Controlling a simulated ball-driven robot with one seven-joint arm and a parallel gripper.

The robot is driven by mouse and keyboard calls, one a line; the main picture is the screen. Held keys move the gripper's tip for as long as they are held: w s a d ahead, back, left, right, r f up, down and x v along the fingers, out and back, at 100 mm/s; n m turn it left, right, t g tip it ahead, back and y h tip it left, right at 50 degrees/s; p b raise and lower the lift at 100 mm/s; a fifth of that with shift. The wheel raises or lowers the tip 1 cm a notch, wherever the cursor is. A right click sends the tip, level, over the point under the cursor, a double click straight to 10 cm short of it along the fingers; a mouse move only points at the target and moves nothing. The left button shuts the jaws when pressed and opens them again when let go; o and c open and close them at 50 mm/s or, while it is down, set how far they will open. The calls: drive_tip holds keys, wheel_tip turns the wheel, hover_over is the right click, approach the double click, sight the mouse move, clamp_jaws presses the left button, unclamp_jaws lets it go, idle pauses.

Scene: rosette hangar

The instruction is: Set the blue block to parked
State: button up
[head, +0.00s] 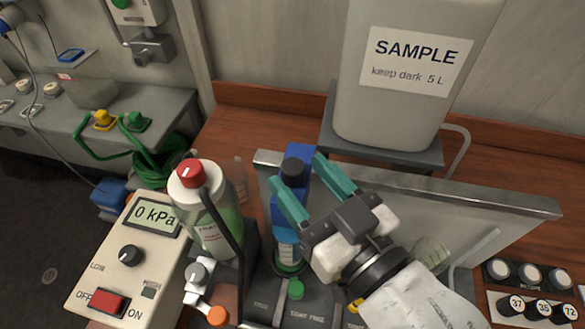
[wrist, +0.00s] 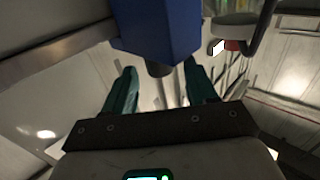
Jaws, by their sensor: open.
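The blue block (head: 294,212) stands upright in the middle of the head view, with a dark round knob or stub (head: 294,170) at its top. My gripper (head: 296,173) is open, with one teal finger on each side of the stub. In the wrist view the blue block (wrist: 158,28) is at the top centre, and its dark stub (wrist: 160,69) points toward the gap between the fingers. My gripper (wrist: 160,78) also shows open there. The fingers look apart from the stub. The block's lower part and what holds it are partly hidden.
A metal plate (head: 480,195) runs right from the block. A red-capped bottle (head: 205,220) and a pressure box (head: 120,265) stand at the left. A large SAMPLE container (head: 400,110) is behind. Black-based caps (head: 530,275) sit at the lower right.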

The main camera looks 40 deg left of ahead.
drive_tip(key=shift+x, duration=1.55)
clamp_jaws()
